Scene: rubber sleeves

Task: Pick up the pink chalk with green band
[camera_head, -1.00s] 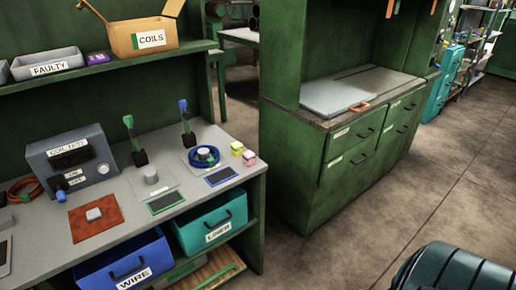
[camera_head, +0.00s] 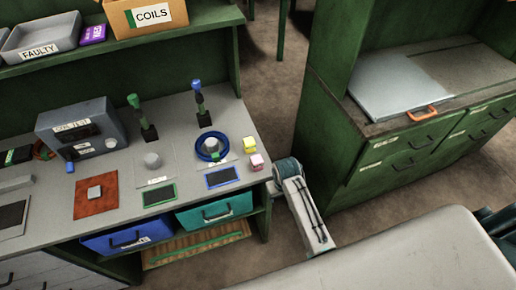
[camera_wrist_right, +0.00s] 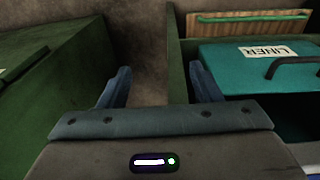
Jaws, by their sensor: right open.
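A small pink block (camera_head: 257,161), which looks like the pink chalk, stands at the right end of the grey workbench in the head view. A green band on it is too small to make out. A yellow block (camera_head: 250,145) stands right behind it. In the wrist view my right gripper (camera_wrist_right: 161,85) is open, with nothing between its fingers. It is beside the bench, near the teal drawer, and the pink block does not show there. In the head view part of my right arm shows in the gap right of the bench. My left gripper is not in view.
A blue coil (camera_head: 211,146) lies left of the blocks, with a blue-framed pad (camera_head: 222,177) in front. The teal LINER drawer (camera_wrist_right: 258,68) is under the bench. A green cabinet (camera_head: 330,130) bounds the gap on the right.

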